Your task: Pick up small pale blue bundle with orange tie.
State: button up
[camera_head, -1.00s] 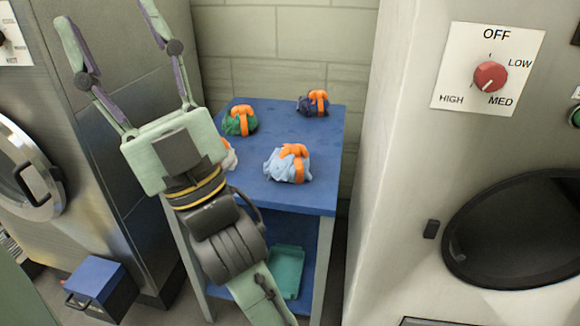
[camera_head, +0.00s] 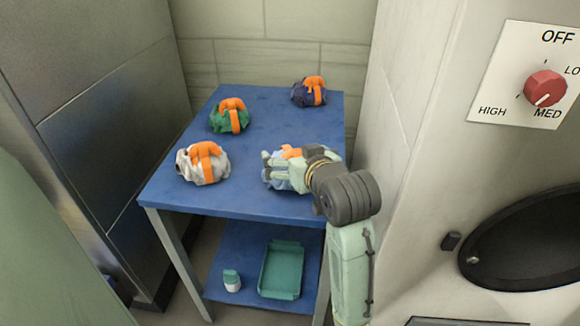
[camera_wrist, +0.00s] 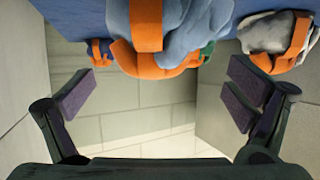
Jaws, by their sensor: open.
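The small pale blue bundle with an orange tie (camera_head: 290,153) sits on the blue table top (camera_head: 250,203) near its front right. My gripper (camera_head: 272,168) is at the bundle in the head view and hides most of it. In the wrist view the pale blue bundle (camera_wrist: 197,30) is at the top, with its orange band (camera_wrist: 146,25), beyond and between the two open fingers of my gripper (camera_wrist: 160,97). No cloth shows between the finger pads. I cannot tell whether a finger touches the bundle.
A white-grey bundle (camera_head: 203,170), a green bundle (camera_head: 222,122) and a dark blue bundle (camera_head: 302,95) stand on the same table. A teal tray (camera_head: 282,270) and a small bottle (camera_head: 232,281) are on the lower shelf. A machine with a dial (camera_head: 545,89) flanks the right.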

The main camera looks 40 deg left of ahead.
jog(key=shift+p+x, duration=0.3)
jog(key=shift+x, duration=3.2)
jog(key=shift+c, duration=0.5)
